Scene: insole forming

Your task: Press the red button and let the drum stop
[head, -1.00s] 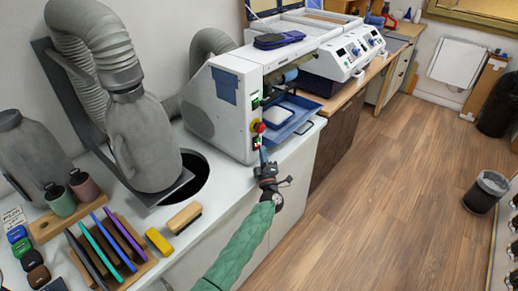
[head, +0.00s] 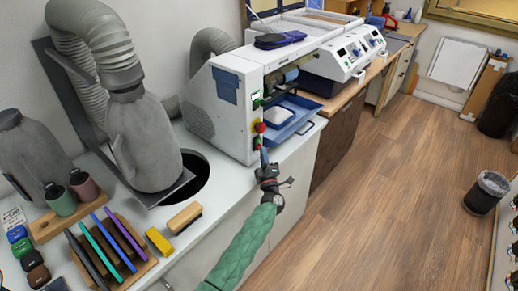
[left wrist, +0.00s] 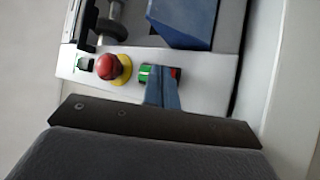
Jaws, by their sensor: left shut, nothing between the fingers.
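The white machine (head: 222,112) stands on the bench, with a control strip on its front edge. A red mushroom button (head: 260,127) on a yellow ring is on that strip; it also shows in the left wrist view (left wrist: 108,67). Beside it is a switch with a green and a red part (left wrist: 176,73). My left gripper (head: 264,152) is shut and empty. Its blue-grey fingertips (left wrist: 160,88) are in front of the green-and-red switch, partly covering it; contact cannot be told. A blue-grey roller (head: 291,75), possibly the drum, shows in the machine's opening; whether it turns cannot be told.
A blue tray (head: 303,121) juts out below the machine's opening, right of my left gripper. A rack of coloured insole-like plates (head: 108,245), a wooden brush (head: 184,217) and a yellow block (head: 159,241) lie on the bench at left.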

